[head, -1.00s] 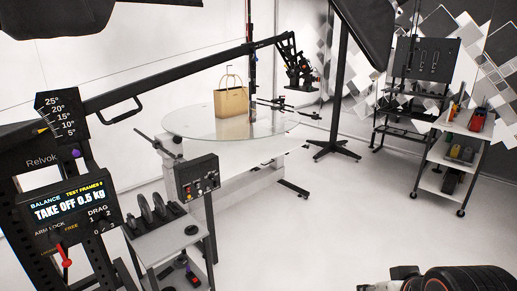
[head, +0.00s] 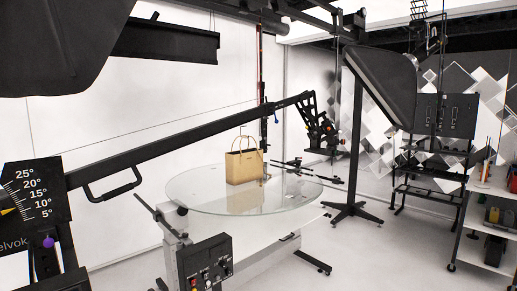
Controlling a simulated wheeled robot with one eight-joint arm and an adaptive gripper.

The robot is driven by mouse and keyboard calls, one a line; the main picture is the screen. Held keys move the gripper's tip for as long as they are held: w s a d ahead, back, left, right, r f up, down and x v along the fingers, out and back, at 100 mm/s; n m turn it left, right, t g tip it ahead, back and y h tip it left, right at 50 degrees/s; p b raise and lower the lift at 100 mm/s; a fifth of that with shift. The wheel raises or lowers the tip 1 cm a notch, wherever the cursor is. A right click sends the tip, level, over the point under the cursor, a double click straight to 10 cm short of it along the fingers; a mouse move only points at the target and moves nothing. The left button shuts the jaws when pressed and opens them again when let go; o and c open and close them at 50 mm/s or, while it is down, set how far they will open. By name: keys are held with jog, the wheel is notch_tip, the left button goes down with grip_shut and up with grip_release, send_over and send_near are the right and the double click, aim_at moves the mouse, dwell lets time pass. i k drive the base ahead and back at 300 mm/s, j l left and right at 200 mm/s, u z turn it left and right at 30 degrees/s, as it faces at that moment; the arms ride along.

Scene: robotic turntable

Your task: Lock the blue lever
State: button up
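A small blue-purple knob (head: 48,242) shows at the lower left, just below the black angle scale (head: 38,195). A long black boom arm (head: 170,151) with a handle runs from the scale to the right, over the turntable. My gripper is not in view.
A round glass turntable (head: 185,198) bears a tan bag (head: 243,167). A black control box (head: 204,262) stands in front of it. A softbox on a stand (head: 352,208) and a shelf cart (head: 470,228) are at the right. The floor at the lower right is clear.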

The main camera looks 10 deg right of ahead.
aim_at(273, 109)
jog(key=i+j+z, duration=0.25)
jog(key=i+j, duration=0.45)
jog(key=i+l, duration=0.4)
jog(key=i, duration=0.15)
jog(key=i+l+z, duration=0.1)
jog(key=i+l, duration=0.75)
jog(key=i, duration=0.2)
jog(key=i+l, duration=0.35)
jog(key=i, duration=0.2)
jog(key=l+z, duration=0.05)
